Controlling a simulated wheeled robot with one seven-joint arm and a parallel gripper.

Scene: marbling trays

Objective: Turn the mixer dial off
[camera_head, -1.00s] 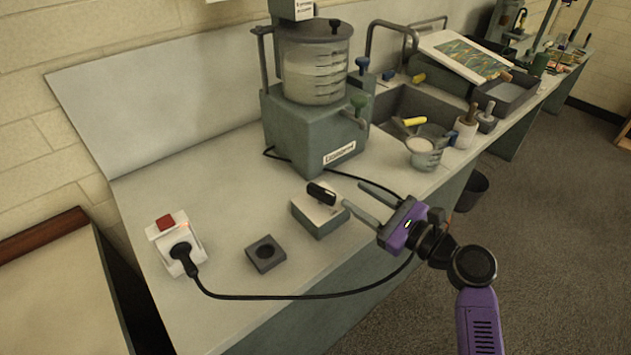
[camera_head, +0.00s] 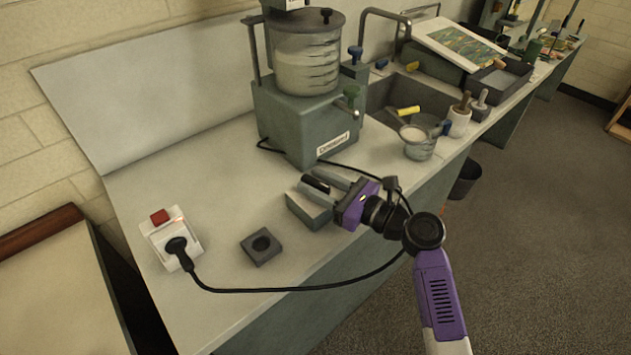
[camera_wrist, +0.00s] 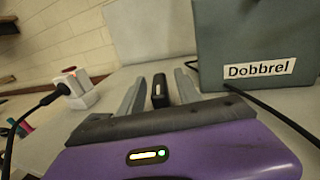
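The mixer dial is a black knob (camera_head: 316,184) with a pale stripe, on a small grey box (camera_head: 305,211) in front of the mixer (camera_head: 310,130). My gripper (camera_head: 326,183) has reached the box from the right, its fingers at the knob. In the wrist view the knob (camera_wrist: 160,91) stands upright between the two grey fingers (camera_wrist: 160,78), with a gap on each side. My gripper is open and holds nothing. The fingers partly hide the box top in the head view.
A white socket with a red switch (camera_head: 160,217) and black plug stands at left. A dark square block with a round recess (camera_head: 262,247) lies nearby. The black cable (camera_head: 300,289) loops along the front.

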